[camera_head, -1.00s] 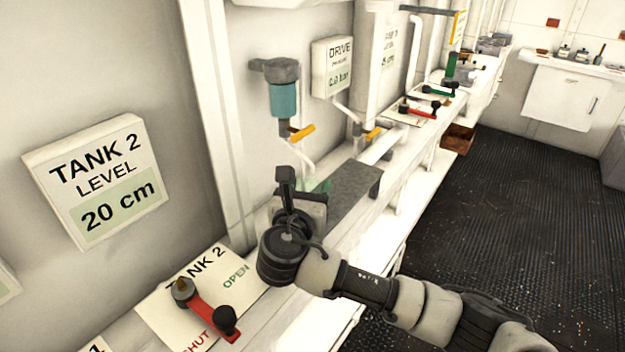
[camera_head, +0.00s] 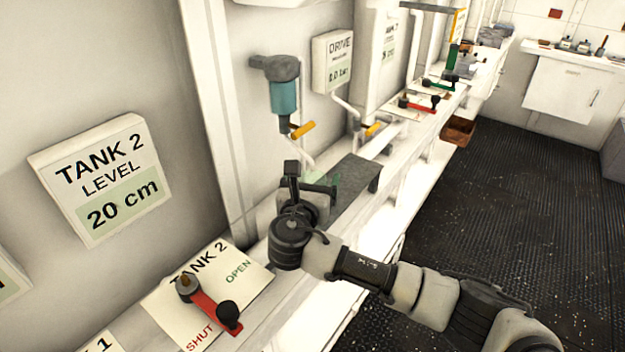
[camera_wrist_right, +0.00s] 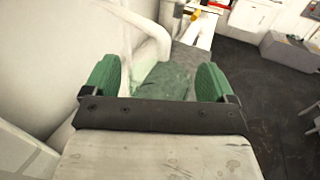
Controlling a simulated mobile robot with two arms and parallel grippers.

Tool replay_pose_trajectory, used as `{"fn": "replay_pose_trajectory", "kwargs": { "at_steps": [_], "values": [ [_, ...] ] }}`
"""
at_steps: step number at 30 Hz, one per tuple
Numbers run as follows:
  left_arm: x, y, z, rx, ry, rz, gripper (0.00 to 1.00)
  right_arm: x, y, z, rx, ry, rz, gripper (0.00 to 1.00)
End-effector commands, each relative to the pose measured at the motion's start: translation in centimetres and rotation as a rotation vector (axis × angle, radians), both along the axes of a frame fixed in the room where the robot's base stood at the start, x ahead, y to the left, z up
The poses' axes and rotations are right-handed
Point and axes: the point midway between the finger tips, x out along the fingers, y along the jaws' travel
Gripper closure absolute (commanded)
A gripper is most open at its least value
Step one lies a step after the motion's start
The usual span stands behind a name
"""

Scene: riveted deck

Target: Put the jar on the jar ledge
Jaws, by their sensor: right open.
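A pale green, see-through thing, which looks like the jar (camera_head: 322,177), stands at the near end of a dark grey ledge (camera_head: 352,178) along the wall. I cannot tell whether this is the jar ledge. My right gripper (camera_head: 310,182) is just in front of the jar and partly hides it. In the right wrist view my two green finger pads (camera_wrist_right: 158,82) are wide apart. The greenish jar (camera_wrist_right: 163,84) shows in the gap between them; its lower part is hidden by the gripper body. I cannot tell whether the pads touch it. My left gripper is not in view.
A teal-bowled filter (camera_head: 284,98) with a yellow-handled valve (camera_head: 302,130) hangs on the wall above the ledge. A red lever (camera_head: 214,308) sits on the Tank 2 plate in front. A brown box (camera_head: 459,130) is farther back. The dark floor at right is open.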

Motion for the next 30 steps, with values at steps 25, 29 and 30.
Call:
{"fn": "replay_pose_trajectory", "kwargs": {
  "at_steps": [25, 29, 30],
  "values": [
    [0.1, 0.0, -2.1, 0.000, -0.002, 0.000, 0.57, -7.4, 1.8, 0.3, 0.001, 0.000, 0.001, 0.14],
    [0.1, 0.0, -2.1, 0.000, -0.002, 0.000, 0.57, -7.3, 1.8, 0.4, 0.001, 0.000, 0.001, 0.14],
    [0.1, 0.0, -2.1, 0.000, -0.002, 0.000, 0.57, -7.3, 1.8, 0.4, 0.001, 0.000, 0.001, 0.14]
  ]
}}
